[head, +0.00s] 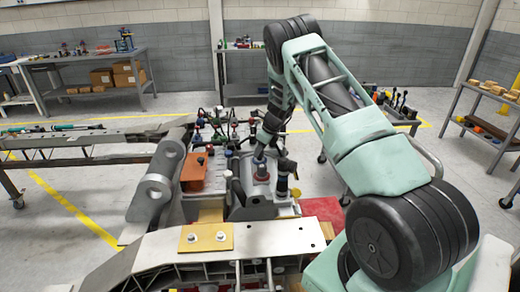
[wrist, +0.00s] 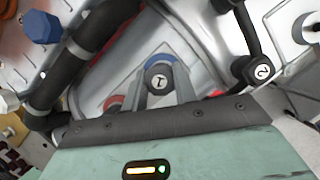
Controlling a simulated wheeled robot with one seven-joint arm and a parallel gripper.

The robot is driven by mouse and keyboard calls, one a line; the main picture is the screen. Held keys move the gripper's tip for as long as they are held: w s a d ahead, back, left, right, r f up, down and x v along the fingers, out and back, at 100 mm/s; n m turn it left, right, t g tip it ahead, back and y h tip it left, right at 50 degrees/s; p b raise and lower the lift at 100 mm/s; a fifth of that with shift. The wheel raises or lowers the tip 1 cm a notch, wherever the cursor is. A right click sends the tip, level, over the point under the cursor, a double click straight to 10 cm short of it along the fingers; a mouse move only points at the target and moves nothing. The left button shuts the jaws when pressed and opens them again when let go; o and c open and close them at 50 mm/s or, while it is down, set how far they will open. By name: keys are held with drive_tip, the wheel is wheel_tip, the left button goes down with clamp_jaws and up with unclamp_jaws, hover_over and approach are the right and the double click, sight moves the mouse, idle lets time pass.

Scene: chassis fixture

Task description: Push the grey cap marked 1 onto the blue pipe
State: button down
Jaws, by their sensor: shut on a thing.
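The grey cap marked 1 (wrist: 158,80) is dark with a white number disc and sits between the two fingers of my gripper (wrist: 160,92) in the wrist view. My gripper is shut on it. A blue ring, seemingly the end of the blue pipe (wrist: 161,59), shows as an arc just behind and above the cap. The view runs nearly along the cap, so I cannot tell whether the cap touches the pipe or how far it is on. In the head view my arm reaches down to the fixture, and the cap is not clear there.
A dark cap marked 2 (wrist: 262,71) sits to the right, by a black hose. Red parts show on both sides of my fingers. A thick black hose (wrist: 72,65) and a blue hex knob (wrist: 41,27) are at the left. An orange box (head: 194,172) stands on the fixture.

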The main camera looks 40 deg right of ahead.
drive_tip(key=shift+f+b, duration=0.3)
drive_tip(key=shift+f, duration=0.2)
idle(0.3)
drive_tip(key=c, duration=1)
unclamp_jaws()
drive_tip(key=shift+c, duration=0.2)
drive_tip(key=shift+r+p, duration=2.35)
drive_tip(key=shift+r, duration=0.75)
drive_tip(key=shift+f, duration=0.1)
